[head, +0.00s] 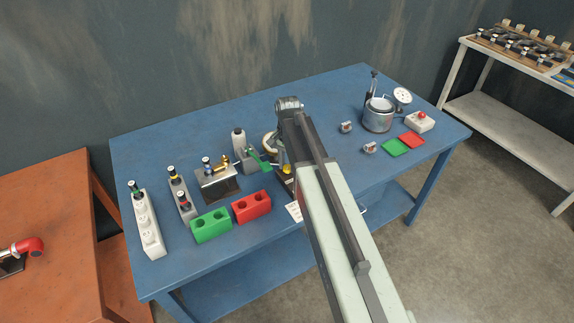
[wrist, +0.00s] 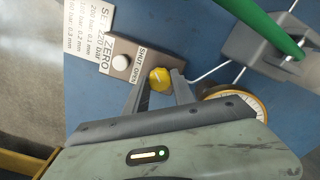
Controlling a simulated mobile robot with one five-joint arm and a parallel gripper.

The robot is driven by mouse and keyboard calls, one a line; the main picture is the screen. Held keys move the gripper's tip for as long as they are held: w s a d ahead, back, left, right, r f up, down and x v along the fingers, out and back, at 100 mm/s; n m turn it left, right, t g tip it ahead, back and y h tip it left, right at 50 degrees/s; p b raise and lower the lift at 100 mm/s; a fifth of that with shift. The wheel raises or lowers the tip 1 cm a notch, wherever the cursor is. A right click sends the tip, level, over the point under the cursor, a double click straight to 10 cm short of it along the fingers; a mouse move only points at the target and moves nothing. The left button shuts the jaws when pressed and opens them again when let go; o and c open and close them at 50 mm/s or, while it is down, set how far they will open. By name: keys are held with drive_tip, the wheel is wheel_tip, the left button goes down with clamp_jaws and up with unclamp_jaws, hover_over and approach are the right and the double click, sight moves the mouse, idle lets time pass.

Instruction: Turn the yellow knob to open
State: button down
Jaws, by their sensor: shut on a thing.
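The yellow knob (wrist: 160,79) shows in the wrist view on a small block (wrist: 128,60) with a label reading "SHUT OPEN". My gripper (wrist: 160,84) has its two fingers on either side of the knob and is shut on it. In the head view my arm covers much of this spot, and a bit of yellow (head: 286,168) shows just left of it. The knob's exact turn is too small to read.
A round gauge (wrist: 240,103) sits close to the right finger. A grey block (wrist: 270,45) with a green lever (wrist: 262,22) stands at upper right. On the blue table (head: 330,110) are a green holder (head: 211,226), a red holder (head: 251,207) and a metal pot (head: 378,116).

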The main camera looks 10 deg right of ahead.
drive_tip(key=shift+n, duration=0.3)
drive_tip(key=n, duration=0.3)
drive_tip(key=shift+n, duration=0.4)
drive_tip(key=n, duration=0.9)
drive_tip(key=shift+n, duration=2.2)
drive_tip(key=c, duration=1.1)
unclamp_jaws()
drive_tip(key=shift+d, duration=0.1)
drive_tip(key=shift+o, duration=0.2)
